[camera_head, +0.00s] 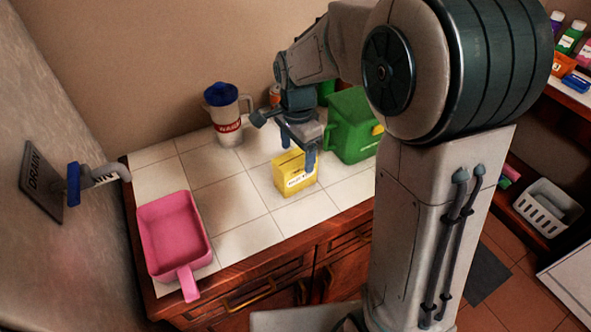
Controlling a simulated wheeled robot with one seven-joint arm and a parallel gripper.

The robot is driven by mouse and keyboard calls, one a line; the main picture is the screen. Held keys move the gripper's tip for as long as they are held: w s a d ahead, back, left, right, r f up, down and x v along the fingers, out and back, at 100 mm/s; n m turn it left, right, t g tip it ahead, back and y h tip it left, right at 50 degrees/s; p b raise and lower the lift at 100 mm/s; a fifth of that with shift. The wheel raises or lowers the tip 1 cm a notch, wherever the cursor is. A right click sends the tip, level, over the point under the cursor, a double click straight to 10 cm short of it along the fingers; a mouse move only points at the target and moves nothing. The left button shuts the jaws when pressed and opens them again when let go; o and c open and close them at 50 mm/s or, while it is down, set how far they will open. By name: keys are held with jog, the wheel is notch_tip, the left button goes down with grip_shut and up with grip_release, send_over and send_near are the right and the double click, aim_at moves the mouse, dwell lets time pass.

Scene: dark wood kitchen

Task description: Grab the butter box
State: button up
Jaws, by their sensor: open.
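The butter box, a small yellow carton with a pale label (296,181), stands on the white tiled counter (230,200). My gripper (298,158) points down right over the box, its fingers at the box's top. One finger overlaps the right side of the box in this view. The gripper is open. I cannot tell whether the fingers touch the box. The upper back part of the box is partly hidden by the gripper.
A green bin (352,130) stands close to the right of my gripper. A white pitcher with a blue lid (227,122) stands behind to the left. A pink pan (173,233) lies at the front left. The counter's middle is clear.

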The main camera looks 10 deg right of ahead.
aim_at(295, 158)
jog(key=shift+w+a+f+p, duration=0.15)
jog(key=shift+f+p, duration=0.1)
jog(key=shift+f, duration=1.15)
jog(key=shift+w+a+f+p, duration=0.1)
jog(key=shift+f+p, duration=0.1)
jog(key=shift+f, duration=1.15)
jog(key=shift+c, duration=0.2)
jog(key=c, duration=1.2)
jog(key=shift+o, duration=0.2)
jog(key=shift+r, duration=0.1)
